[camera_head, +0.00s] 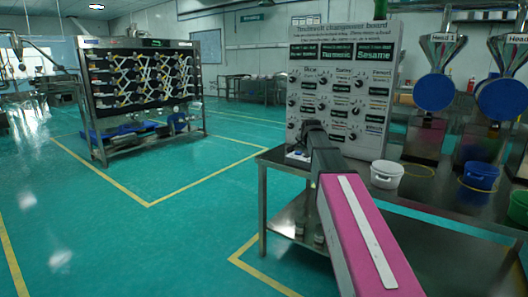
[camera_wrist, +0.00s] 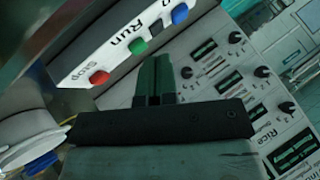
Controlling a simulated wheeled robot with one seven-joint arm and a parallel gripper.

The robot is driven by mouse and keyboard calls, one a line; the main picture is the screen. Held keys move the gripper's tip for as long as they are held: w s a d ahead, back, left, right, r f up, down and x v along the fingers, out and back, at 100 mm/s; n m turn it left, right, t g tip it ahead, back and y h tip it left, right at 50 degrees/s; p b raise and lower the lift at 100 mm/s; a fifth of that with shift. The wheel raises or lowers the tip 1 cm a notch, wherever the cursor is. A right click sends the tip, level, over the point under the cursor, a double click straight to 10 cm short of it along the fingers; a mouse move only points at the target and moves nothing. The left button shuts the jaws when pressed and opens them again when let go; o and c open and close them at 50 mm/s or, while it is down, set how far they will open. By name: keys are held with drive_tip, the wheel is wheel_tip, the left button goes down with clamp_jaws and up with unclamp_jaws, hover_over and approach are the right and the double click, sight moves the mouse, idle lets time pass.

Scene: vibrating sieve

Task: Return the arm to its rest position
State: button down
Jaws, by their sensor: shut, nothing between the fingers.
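My arm reaches forward in the head view, its pink link ending in a dark wrist in front of the white panel headed "Treatment changement board" (camera_head: 343,70). My gripper shows in the wrist view (camera_wrist: 155,62) with its two dark fingers together and nothing between them. Beyond the fingertips is a white control strip (camera_wrist: 125,45) with a red Stop button (camera_wrist: 99,77), a green Run button (camera_wrist: 138,46) and a blue button (camera_wrist: 179,13). The fingertips appear close to the green button; I cannot tell whether they touch it. In the head view my fingertips are hidden.
A metal table (camera_head: 262,205) carries the panel and a white bucket (camera_head: 386,174). Hoppers with blue round parts (camera_head: 434,92) stand at the right, with a blue bucket (camera_head: 480,176) and a green one (camera_head: 519,206). A rack (camera_head: 140,80) stands back left. Green floor at left is clear.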

drive_tip(key=s+f+n+g, duration=0.9)
drive_tip(key=s+f, duration=2.5)
drive_tip(key=s, duration=0.2)
drive_tip(key=shift+s+a, duration=0.2)
drive_tip(key=shift+a, duration=0.05)
